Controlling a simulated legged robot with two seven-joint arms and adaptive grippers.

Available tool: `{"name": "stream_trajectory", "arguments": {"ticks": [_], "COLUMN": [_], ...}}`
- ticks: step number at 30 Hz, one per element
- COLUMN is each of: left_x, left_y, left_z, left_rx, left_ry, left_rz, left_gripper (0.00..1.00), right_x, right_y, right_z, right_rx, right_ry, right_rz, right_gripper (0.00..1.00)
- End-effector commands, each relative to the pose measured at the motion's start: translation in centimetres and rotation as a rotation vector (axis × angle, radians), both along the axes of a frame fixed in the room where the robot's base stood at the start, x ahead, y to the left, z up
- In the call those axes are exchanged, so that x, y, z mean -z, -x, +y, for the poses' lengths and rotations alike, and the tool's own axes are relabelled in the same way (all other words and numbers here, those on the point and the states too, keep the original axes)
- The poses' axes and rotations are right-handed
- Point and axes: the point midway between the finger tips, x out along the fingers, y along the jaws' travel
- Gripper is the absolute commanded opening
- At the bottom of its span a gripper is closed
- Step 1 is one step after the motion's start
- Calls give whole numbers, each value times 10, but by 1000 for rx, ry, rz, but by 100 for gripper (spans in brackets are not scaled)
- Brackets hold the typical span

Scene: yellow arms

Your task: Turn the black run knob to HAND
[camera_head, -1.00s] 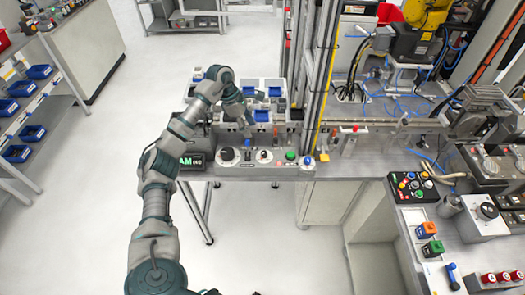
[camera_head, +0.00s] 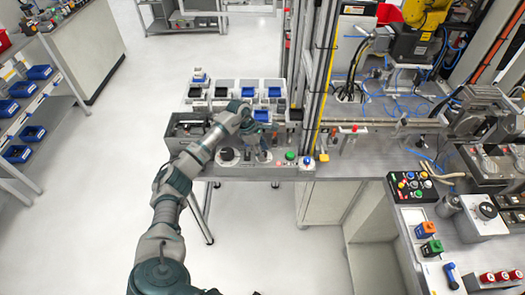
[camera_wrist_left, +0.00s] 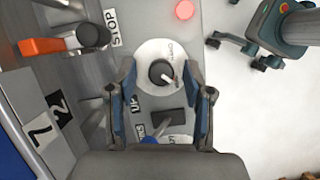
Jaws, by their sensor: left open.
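A small black knob (camera_wrist_left: 161,72) with a pale pointer sits on a round white dial plate in the left wrist view. The pointer is aimed toward the lower right there. My left gripper (camera_head: 258,157) is over the front control panel (camera_head: 232,172) in the head view and hides the knob there. In the left wrist view its open fingers stand on both sides of the dial, with nothing held between them. I cannot tell whether they touch the knob. A small lever on a black plate (camera_wrist_left: 168,122) lies below the dial, between the fingers. My right gripper is not in view.
A green button (camera_head: 290,155) and a blue button (camera_head: 308,161) are to the right. An orange-handled part (camera_wrist_left: 42,46) and a red button (camera_wrist_left: 185,10) show in the wrist view.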

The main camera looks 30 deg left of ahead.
Motion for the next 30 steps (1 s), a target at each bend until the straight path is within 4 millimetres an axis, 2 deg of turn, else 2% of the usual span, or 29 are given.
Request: {"name": "stream_trajectory", "arguments": {"ticks": [1, 6, 20, 30], "left_x": [0, 0, -1, -3], "left_y": [0, 0, 0, 1], "left_z": [0, 0, 2, 2], "left_rx": [0, 0, -64, -317], "left_ry": [0, 0, -2, -2], "left_rz": [0, 0, -2, -4], "left_gripper": [44, 1, 0, 0], "right_x": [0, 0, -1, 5], "right_y": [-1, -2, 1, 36], "right_z": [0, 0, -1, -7], "right_rx": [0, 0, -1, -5], "right_ry": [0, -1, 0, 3], "right_rz": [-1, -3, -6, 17], "right_gripper": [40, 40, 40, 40]}}
